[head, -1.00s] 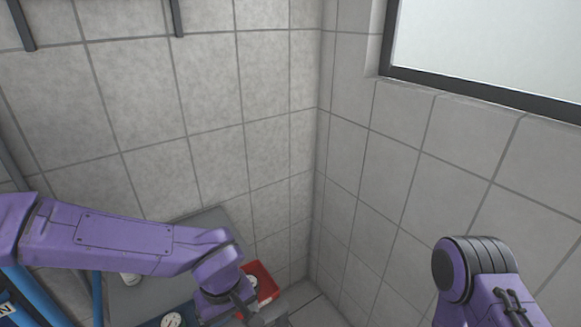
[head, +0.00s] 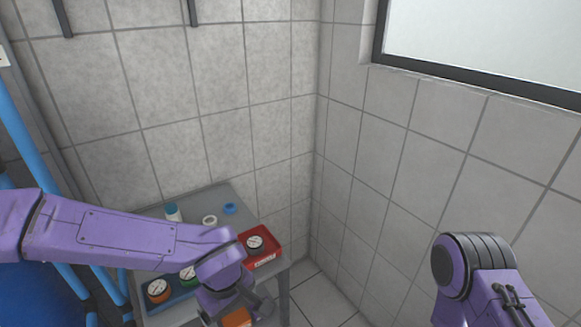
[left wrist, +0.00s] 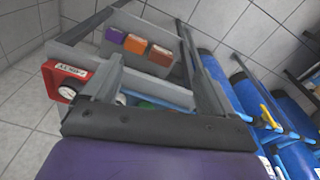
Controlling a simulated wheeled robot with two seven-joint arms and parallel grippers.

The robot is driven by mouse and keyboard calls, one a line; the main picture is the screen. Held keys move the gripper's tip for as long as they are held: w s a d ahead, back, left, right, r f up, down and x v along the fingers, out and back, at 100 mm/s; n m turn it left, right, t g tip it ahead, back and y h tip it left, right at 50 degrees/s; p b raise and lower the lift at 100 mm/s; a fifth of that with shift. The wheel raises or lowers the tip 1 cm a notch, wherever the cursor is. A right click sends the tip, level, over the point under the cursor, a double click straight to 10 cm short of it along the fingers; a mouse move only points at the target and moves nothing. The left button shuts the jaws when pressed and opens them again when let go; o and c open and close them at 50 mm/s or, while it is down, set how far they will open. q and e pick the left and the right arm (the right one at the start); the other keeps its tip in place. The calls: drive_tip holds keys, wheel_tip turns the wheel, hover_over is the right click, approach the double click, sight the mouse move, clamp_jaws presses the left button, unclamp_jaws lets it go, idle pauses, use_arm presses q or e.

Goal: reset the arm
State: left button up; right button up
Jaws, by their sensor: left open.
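My left arm, purple, comes in from the left in the head view and bends down over the grey table (head: 215,198). Its gripper (head: 240,308) is partly cut off by the bottom edge. In the left wrist view the left gripper (left wrist: 150,22) has its two grey fingers apart, with nothing held between them. Purple and orange boxes (left wrist: 135,44) show beyond the fingers. My right arm is at the lower right of the head view, folded, with its gripper out of frame.
A red tray (head: 271,245) with a gauge (head: 255,242) sits at the table's right end. A blue-capped bottle (head: 173,212), a white ring (head: 209,220) and a blue ring (head: 230,208) stand at the back. Blue cylinders (left wrist: 247,92) stand at right in the wrist view. Tiled walls meet behind.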

use_arm(q)
drive_tip(key=a+f+n+t+y+b, duration=0.35)
drive_tip(key=a+f, duration=0.65)
drive_tip(key=f, duration=0.4)
drive_tip(key=s+a+f+m+b, duration=0.2)
drive_tip(key=s+a+f+m, duration=0.1)
drive_tip(key=s+f, duration=0.6)
drive_tip(key=s+a+f+m+g+b, duration=0.1)
drive_tip(key=s+a+f+m+b, duration=0.1)
drive_tip(key=s+a+f, duration=0.3)
drive_tip(key=s+f+m, duration=0.1)
drive_tip(key=s+f, duration=0.3)
drive_tip(key=s, duration=0.1)
drive_tip(key=shift+s+f, duration=0.15)
drive_tip(key=shift+s, duration=0.15)
